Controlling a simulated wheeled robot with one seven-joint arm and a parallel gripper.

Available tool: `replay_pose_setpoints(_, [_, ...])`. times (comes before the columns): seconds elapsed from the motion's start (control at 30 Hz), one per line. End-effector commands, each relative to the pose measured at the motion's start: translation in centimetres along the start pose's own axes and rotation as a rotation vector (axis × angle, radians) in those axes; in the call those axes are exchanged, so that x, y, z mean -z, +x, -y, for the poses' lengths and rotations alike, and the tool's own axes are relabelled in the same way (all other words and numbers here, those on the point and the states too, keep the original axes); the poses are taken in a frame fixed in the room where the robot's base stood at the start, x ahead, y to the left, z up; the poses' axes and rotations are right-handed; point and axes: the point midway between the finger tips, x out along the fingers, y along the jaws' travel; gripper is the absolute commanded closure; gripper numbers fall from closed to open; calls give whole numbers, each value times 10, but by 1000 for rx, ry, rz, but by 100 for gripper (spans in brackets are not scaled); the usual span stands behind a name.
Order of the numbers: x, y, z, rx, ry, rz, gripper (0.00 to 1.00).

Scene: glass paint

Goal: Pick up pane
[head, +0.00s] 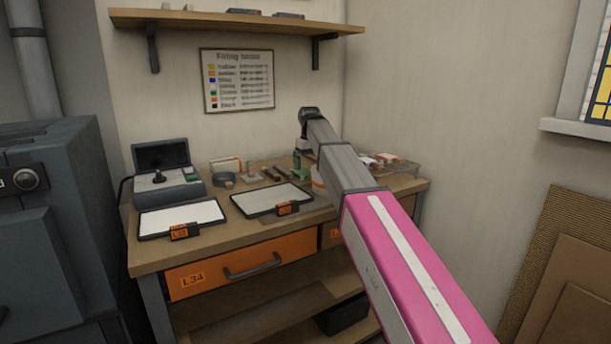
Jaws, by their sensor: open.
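No pane stands out clearly; any glass pane is too small or hidden behind my arm to make out. Two white panels in dark frames lie on the workbench (150,258), a left panel (180,218) and a right panel (270,198), each with an orange tag at its front edge. My arm reaches from the lower right over the bench. My gripper (303,158) is at its far end, pointing down near the back of the bench, behind and right of the right panel. It looks open, but its fingers are small and partly hidden, and I see nothing held.
A grey box with a raised dark lid (167,180) stands at the bench's back left. Small items and a clear tray (398,168) lie along the back. A shelf (235,22) and a colour chart (238,80) are on the wall. A dark grey cabinet (50,230) stands left.

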Motion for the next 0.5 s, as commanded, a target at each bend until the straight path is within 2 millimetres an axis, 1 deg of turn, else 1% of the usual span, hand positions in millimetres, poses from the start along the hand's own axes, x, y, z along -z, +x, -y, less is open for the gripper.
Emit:
replay_pose_setpoints(0.1, [2, 18, -2, 1, 0, 2, 0])
replay_pose_setpoints(0.27, [2, 38, -2, 0, 0, 1, 0])
replay_pose_setpoints(0.33, [2, 42, -2, 0, 0, 1, 0])
replay_pose_setpoints(0.5, [3, 41, -2, 0, 0, 0, 0])
